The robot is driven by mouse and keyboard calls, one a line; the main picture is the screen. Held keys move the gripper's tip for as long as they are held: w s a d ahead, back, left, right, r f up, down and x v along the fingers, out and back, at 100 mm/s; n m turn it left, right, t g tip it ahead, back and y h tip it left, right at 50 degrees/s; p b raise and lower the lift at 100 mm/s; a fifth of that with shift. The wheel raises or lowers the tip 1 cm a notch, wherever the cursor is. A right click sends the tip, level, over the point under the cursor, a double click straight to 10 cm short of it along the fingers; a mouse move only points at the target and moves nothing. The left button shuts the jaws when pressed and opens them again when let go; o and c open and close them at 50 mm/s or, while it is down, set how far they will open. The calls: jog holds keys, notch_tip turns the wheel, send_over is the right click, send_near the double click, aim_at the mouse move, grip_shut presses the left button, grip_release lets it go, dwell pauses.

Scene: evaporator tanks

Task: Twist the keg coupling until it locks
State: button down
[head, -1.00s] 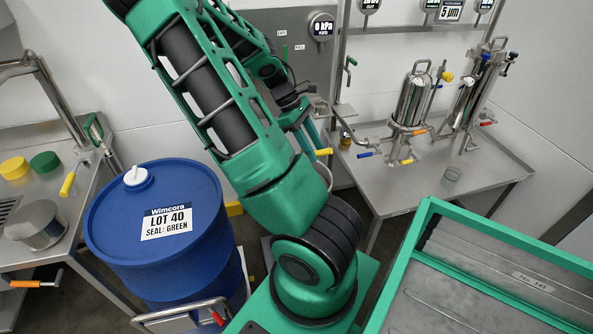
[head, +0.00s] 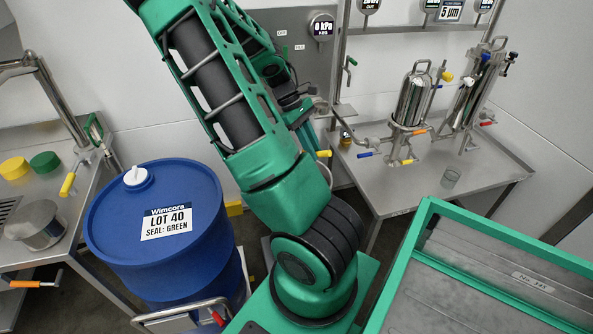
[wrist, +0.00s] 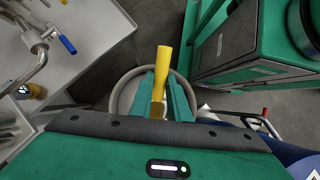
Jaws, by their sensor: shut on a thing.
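In the wrist view, my gripper (wrist: 160,90) has its two green fingers shut on the yellow handle (wrist: 163,58) of the keg coupling. The handle sticks up past the fingertips. The round grey keg top (wrist: 122,92) lies below and around the fingers. The coupling's body is hidden by the fingers and the handle, so its lock state cannot be seen. The KEG gauge (head: 321,27) on the wall panel reads 0 kPa.
A blue drum (head: 150,235) marked LOT 40 stands to the left of my arm. A steel bench (head: 470,180) with filter housings (head: 412,98) stands at the back right. A left bench (head: 60,215) holds yellow and green caps. A green-edged container (head: 480,235) is at front right.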

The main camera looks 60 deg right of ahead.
jog(key=shift+a+m+y, duration=0.3)
jog(key=shift+m+y, duration=0.1)
jog(key=shift+m, duration=0.3)
jog(key=shift+w+a+m+y, duration=0.1)
jog(key=shift+a+m+y, duration=0.25)
jog(key=shift+m, duration=0.45)
jog(key=shift+w+a+m+y, duration=0.1)
jog(key=shift+a+m+y, duration=0.15)
jog(key=shift+m+y, duration=0.4)
jog(key=shift+w+a+f+m+t, duration=0.1)
jog(key=shift+a+m+t, duration=0.25)
jog(key=shift+m, duration=0.5)
